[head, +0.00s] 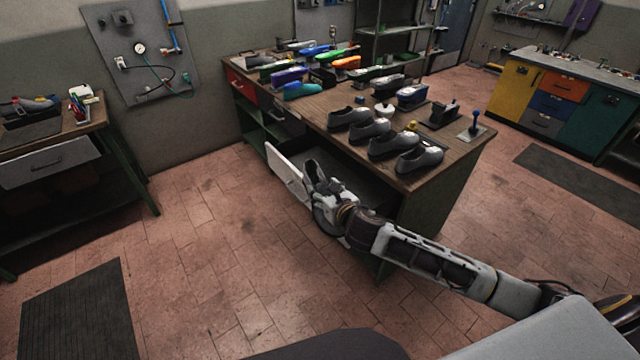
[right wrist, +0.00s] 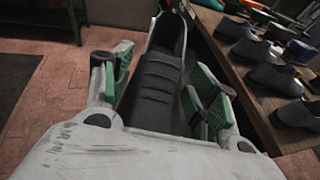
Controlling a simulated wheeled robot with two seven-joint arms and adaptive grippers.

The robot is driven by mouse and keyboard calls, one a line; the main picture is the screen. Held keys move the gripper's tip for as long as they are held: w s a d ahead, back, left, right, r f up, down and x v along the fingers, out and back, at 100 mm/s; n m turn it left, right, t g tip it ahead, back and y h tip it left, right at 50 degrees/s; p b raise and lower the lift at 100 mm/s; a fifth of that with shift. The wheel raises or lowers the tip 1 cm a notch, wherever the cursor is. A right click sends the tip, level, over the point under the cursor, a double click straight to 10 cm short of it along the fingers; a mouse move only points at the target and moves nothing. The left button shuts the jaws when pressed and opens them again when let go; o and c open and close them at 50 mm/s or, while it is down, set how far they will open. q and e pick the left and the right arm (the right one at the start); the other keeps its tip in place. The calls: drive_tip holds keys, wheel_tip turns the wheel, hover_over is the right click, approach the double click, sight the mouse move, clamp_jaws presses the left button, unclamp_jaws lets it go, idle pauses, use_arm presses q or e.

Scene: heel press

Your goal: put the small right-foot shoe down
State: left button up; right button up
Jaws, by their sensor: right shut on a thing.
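My right gripper (head: 325,191) is shut on a dark grey shoe (head: 311,170) at the near side of the wooden workbench (head: 316,103), beside an open drawer with a pale front (head: 287,172). In the right wrist view the shoe (right wrist: 158,85) sits between the green-padded fingers (right wrist: 160,95), its opening pointing away from the gripper. Its underside is hidden, and I cannot tell whether it touches the drawer. Several similar dark shoes (head: 391,145) stand in a row along the bench's near right edge. My left gripper is not in view.
Colourful shoe lasts (head: 315,52) cover the back left of the bench. A small press with a blue-knobbed lever (head: 475,123) stands at its right corner. A side table (head: 45,145) is at left.

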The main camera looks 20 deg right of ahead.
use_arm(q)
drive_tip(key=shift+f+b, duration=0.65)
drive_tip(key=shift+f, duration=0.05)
use_arm(e)
drive_tip(key=s+d+f+m+h, duration=0.1)
drive_tip(key=s+d+f, duration=0.1)
drive_tip(key=s+f, duration=0.9)
wheel_tip(320, 180, down, 3)
drive_tip(key=shift+d+r+h, duration=0.15)
drive_tip(key=shift+d+h, duration=0.2)
drive_tip(key=shift+h, duration=0.05)
